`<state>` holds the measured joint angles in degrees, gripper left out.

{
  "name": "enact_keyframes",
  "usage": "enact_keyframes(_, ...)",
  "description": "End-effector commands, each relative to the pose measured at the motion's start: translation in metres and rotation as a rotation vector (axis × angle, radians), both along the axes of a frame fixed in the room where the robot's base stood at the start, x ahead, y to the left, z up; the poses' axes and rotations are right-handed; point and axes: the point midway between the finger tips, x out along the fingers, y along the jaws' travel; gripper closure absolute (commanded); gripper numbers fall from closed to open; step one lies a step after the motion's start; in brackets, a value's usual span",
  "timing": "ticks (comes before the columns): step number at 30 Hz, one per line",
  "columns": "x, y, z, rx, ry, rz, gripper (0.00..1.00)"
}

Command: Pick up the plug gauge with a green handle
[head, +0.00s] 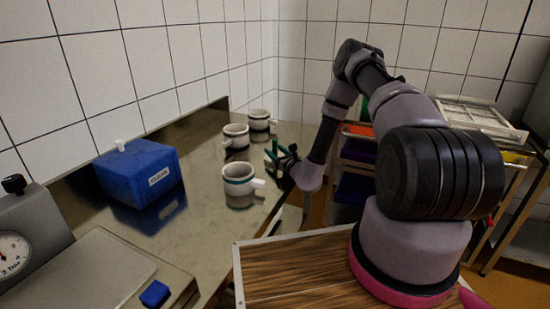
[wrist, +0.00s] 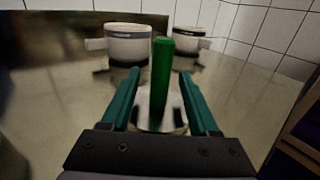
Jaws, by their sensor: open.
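The plug gauge's green handle (wrist: 161,72) stands upright in the wrist view, rising from a pale metal base (wrist: 150,122) on the counter. My gripper (wrist: 158,75) is open, with one teal finger on each side of the handle and a gap to both. The lower part of the gauge is partly hidden by my gripper body. In the head view my gripper (head: 275,154) is low over the counter's right side, beside the mugs, and a bit of green shows between its fingers.
White mould cups with dark or teal bands stand near: one (head: 238,178), another (head: 236,137), a third (head: 259,120) by the back wall. A blue box (head: 138,172) labelled CLEAN is at left. A scale with a dial (head: 28,236) and a small blue block (head: 155,294) are at front left.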

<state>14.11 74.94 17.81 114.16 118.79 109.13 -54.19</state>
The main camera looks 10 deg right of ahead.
Motion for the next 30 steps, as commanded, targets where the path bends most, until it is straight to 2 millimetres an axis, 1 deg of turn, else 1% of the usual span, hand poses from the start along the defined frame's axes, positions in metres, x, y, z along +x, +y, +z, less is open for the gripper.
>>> enact_keyframes(3,0.0045,0.0013,0.0001,0.001,0.0,-0.001,0.39)
enact_keyframes(8,0.0042,0.0012,0.0,0.001,0.0,-0.001,0.39)
enact_keyframes(11,0.0041,0.0011,0.0,0.001,0.0,-0.001,0.73)
enact_keyframes(12,0.0041,0.0011,0.0,0.001,0.0,-0.001,0.88)
enact_keyframes(13,0.0041,0.0011,0.0001,0.001,0.0,-0.001,1.0)
enact_keyframes(30,0.0039,0.001,0.0001,0.0,0.0,0.0,1.0)
